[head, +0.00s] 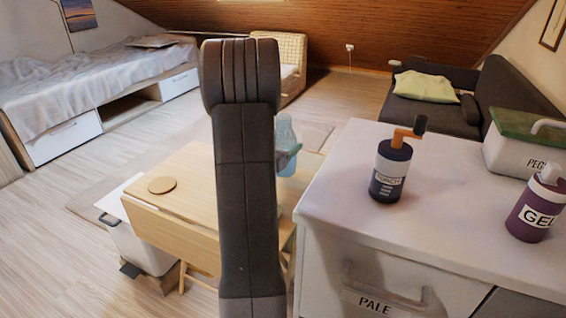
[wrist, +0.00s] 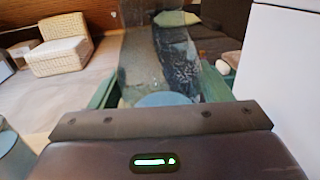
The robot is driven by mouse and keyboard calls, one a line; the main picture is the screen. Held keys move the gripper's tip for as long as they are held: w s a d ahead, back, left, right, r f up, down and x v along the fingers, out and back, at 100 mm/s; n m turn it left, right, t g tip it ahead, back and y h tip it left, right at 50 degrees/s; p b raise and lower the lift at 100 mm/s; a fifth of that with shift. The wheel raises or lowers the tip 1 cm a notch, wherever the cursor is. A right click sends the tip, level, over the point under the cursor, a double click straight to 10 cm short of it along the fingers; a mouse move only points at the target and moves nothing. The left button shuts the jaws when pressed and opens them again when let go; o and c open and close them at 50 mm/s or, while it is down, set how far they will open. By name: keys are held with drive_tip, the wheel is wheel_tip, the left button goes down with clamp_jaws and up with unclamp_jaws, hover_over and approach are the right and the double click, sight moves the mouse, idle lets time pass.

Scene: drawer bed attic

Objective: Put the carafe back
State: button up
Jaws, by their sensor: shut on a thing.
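The carafe (head: 285,132) is pale blue, see-through glass. In the head view it shows just right of my dark arm, above the right part of the wooden table; my arm hides part of it. In the wrist view the glass carafe (wrist: 160,55) stands between the two green fingers of my gripper (wrist: 160,88), which is shut on it. I cannot tell whether its base touches anything. A round wooden coaster (head: 161,185) lies bare on the left part of the wooden table (head: 190,210).
A white cabinet (head: 330,205) stands close right of the carafe, bearing a dark pump bottle (head: 390,172), a purple GEL bottle (head: 537,207) and a green-lidded box (head: 525,150). A white bin (head: 140,245) stands by the table. A bed (head: 85,95) and sofa (head: 425,108) are farther back.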

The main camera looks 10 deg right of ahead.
drive_tip(key=shift+f+b, duration=0.5)
drive_tip(key=shift+f, duration=1.35)
drive_tip(key=shift+f, duration=0.1)
drive_tip(key=shift+f, duration=0.1)
drive_tip(key=o, duration=1.2)
drive_tip(key=shift+c, duration=0.2)
